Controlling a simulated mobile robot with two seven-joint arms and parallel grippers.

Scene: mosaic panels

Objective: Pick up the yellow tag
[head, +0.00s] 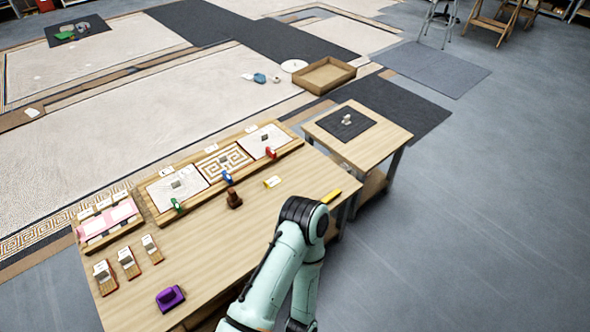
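One of my arms, pale green with a dark elbow joint, rises from the bottom of the head view and bends back down right of the tag. Its gripper is out of sight. My other arm and gripper do not show.
The wooden table (235,245) holds a panel tray, red, blue and green clips, a brown stamp-like object (234,199), a purple block (170,297) and a yellow bar (331,196) near my elbow. A side table (385,140) stands right. Bare tabletop lies around the tag.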

